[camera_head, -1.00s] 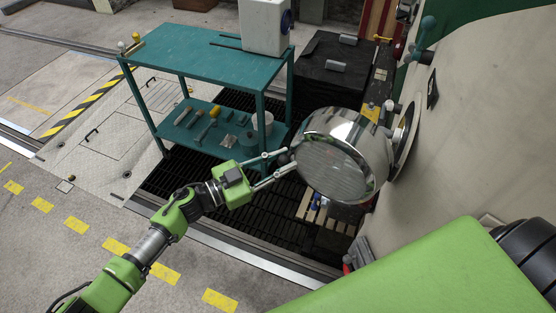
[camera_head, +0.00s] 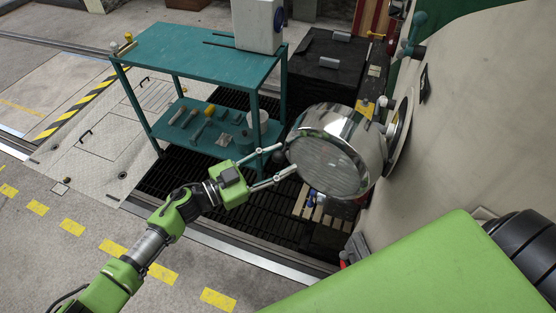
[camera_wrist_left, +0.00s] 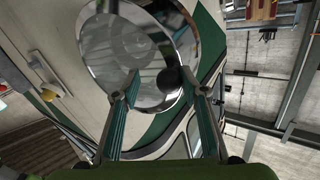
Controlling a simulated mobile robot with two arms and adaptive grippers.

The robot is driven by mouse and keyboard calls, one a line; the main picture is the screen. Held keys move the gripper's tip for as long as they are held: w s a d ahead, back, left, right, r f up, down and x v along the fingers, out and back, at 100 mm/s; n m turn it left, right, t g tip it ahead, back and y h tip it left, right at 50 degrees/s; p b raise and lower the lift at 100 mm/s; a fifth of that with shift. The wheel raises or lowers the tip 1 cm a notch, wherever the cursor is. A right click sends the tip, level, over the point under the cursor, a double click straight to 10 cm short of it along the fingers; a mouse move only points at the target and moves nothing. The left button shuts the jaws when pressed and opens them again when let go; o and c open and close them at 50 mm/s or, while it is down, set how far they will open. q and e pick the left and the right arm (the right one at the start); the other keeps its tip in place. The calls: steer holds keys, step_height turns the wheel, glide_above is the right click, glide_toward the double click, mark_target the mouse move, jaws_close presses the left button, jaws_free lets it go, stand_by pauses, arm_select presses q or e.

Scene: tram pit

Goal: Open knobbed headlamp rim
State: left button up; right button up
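The round chrome headlamp (camera_head: 372,138) sticks out from the cream vehicle body, its glass lens (camera_head: 328,165) facing down and left. It also shows in the left wrist view (camera_wrist_left: 118,50), with a bright rim (camera_wrist_left: 194,42) around the glass. A dark round knob (camera_wrist_left: 172,79) sits at the rim's edge there. My left gripper (camera_head: 286,159) is open at the headlamp's left edge. In the left wrist view its fingers (camera_wrist_left: 162,84) stand apart, with the knob between them in the picture, closer to the right finger. I cannot tell whether they touch it. My right gripper is out of view.
A dark grating (camera_head: 190,170) covers the pit below. A wooden pallet (camera_head: 318,212) lies under the headlamp.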

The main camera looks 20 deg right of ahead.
arm_select(q)
steer(key=shift+r, duration=0.1)
steer(key=s+a, duration=0.1)
steer(key=a, duration=1.1)
steer(key=shift+s, duration=0.25)
